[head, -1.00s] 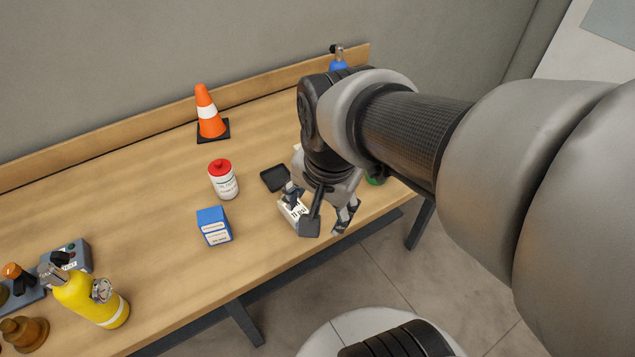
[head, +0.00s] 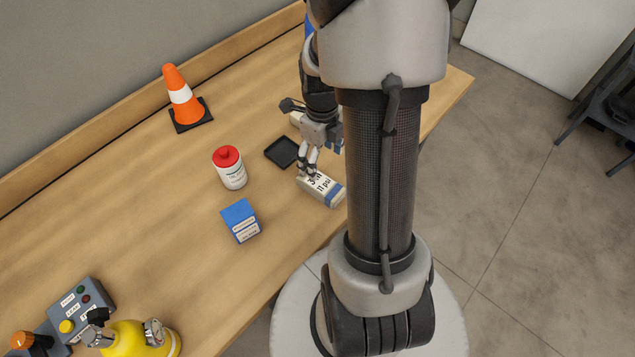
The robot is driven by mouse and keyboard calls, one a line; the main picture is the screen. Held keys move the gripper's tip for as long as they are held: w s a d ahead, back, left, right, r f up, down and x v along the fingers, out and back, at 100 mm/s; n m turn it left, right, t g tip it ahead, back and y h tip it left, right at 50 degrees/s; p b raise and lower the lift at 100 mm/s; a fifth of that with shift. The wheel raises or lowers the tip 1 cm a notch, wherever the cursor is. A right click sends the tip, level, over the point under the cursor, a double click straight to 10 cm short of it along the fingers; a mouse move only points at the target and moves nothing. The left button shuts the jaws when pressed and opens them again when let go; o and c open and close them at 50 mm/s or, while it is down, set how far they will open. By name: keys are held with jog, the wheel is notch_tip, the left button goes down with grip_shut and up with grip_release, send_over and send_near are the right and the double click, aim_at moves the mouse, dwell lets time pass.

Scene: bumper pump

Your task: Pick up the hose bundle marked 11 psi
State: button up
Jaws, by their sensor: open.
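A pale bundle with a blue band and a label reading "11 psi" (head: 326,190) lies on the wooden table near its front edge. My gripper (head: 309,172) is just above its left end, pointing down, with its fingers apart. I cannot tell whether the fingertips touch the bundle. Part of the bundle's right end is close to my arm in the picture.
A small black tray (head: 281,152) lies just left of my gripper. A red-lidded white bottle (head: 230,168), a blue box (head: 240,221) and an orange cone (head: 184,98) stand farther left. A yellow cylinder (head: 128,340) and a button box (head: 80,308) are at lower left. A pale object behind my gripper is partly hidden.

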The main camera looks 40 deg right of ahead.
aim_at(320, 182)
notch_tip(320, 182, down, 6)
jog(key=shift+f+b, duration=0.2)
jog(key=shift+b, duration=0.6)
notch_tip(320, 182, down, 5)
jog(key=shift+s+a+f+b, duration=0.1)
jog(key=shift+a+f+b, duration=0.05)
jog(key=shift+b, duration=1)
jog(key=shift+c, duration=0.4)
jog(key=c, duration=1.3)
